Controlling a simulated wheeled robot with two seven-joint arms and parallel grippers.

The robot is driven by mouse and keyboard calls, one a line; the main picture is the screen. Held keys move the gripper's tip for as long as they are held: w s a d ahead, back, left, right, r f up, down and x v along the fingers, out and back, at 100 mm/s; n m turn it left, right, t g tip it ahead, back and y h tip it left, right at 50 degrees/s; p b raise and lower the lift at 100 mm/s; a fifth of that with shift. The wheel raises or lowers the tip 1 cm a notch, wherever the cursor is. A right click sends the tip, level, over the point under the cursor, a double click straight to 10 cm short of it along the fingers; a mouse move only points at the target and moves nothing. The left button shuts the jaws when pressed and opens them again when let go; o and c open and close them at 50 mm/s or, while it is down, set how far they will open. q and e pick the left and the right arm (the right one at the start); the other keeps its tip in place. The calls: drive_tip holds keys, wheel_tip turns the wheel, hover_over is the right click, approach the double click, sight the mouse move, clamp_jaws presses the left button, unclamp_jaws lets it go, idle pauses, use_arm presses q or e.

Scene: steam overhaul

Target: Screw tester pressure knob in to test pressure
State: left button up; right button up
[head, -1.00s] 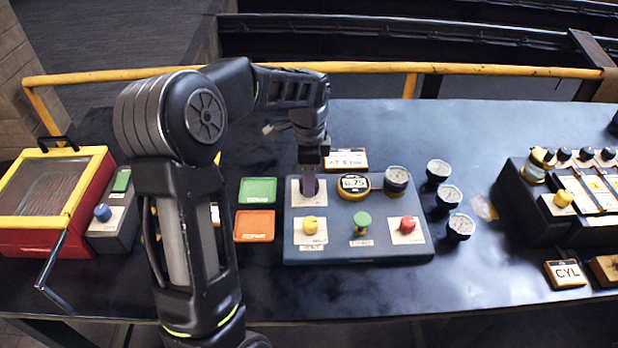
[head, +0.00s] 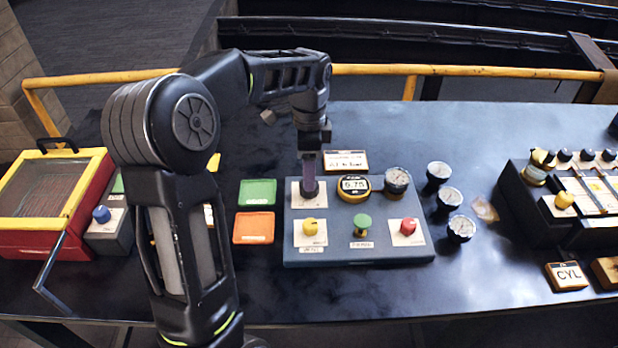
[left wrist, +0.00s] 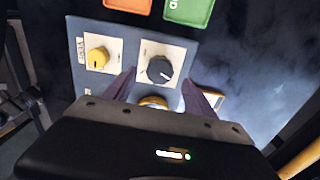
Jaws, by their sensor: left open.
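The blue-grey tester box (head: 285,256) stands on the dark bench. Its dark round knob (head: 309,191) sits on a white plate at the box's back left and also shows in the left wrist view (left wrist: 160,70). My left gripper (head: 309,178) is above this knob, pointing down. In the left wrist view its two purple fingers (left wrist: 160,79) are spread apart, with the knob showing in the gap near their tips; I see no grip on it. The tester has a round yellow-rimmed display (head: 354,186) and a gauge (head: 397,179). My right gripper is out of view.
The tester's front row has a yellow knob (head: 310,227), a green knob (head: 362,222) and a red knob (head: 408,226). Green (head: 257,192) and orange (head: 253,227) trays lie to its left. Loose gauges (head: 449,197) stand to its right. A sign (head: 346,161) stands behind.

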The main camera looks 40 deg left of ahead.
use_arm(q)
drive_tip(key=shift+r, duration=1.85)
